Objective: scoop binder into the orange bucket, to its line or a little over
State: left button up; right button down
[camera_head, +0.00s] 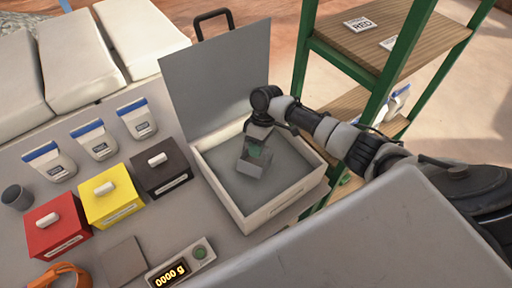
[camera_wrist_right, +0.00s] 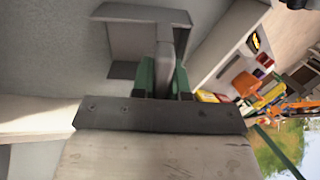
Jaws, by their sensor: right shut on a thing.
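The binder bin (camera_head: 277,205) is a pale box holding grey material, with its grey lid (camera_head: 215,75) raised behind it. My right gripper (camera_head: 257,150) is over the bin, shut on the handle of a grey scoop (camera_head: 251,166). The scoop is inside the bin's outline; whether it touches the material is unclear. In the right wrist view, the green-padded fingers (camera_wrist_right: 163,78) grip the handle and the scoop (camera_wrist_right: 150,38) lies beyond them. An orange object (camera_head: 60,274), perhaps the bucket, is partly cut off at the lower left; its line is not visible. My left gripper is not seen.
A scale display (camera_head: 170,273) reads 0000 g beside a grey plate (camera_head: 124,261). Red (camera_head: 57,222), yellow (camera_head: 107,196) and dark (camera_head: 160,174) lidded boxes stand left of the bin. White bags (camera_head: 94,140) stand behind them. A green-framed shelf (camera_head: 300,50) rises behind my right arm.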

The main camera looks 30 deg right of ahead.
notch_tip(320, 180, down, 3)
jog(key=shift+d+r+b, duration=0.15)
jog(key=shift+r+b, duration=0.05)
jog(key=shift+b, duration=0.75)
pick_arm(q)
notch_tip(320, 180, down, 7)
jog(key=b, duration=0.4)
pick_arm(e)
jog(key=t+h+p, duration=0.1)
jog(key=p, duration=0.1)
jog(key=f+t+h+p, duration=0.1)
jog(key=h+p, duration=0.1)
jog(key=w+t+h+p, duration=0.1)
jog(key=p, duration=0.1)
jog(key=shift+d+f+t+h, duration=0.25)
jog(key=shift+d+t+h, duration=0.05)
jog(key=shift+d, duration=0.1)
notch_tip(320, 180, up, 5)
jog(key=p, duration=0.5)
jog(key=shift+r+p, duration=0.2)
jog(key=shift+p, duration=0.15)
jog(key=shift+r, duration=0.35)
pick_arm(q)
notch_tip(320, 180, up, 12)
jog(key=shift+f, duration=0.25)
pick_arm(e)
notch_tip(320, 180, up, 13)
jog(key=s+a, duration=0.1)
jog(key=shift+f, duration=0.2)
jog(key=shift+a, duration=0.1)
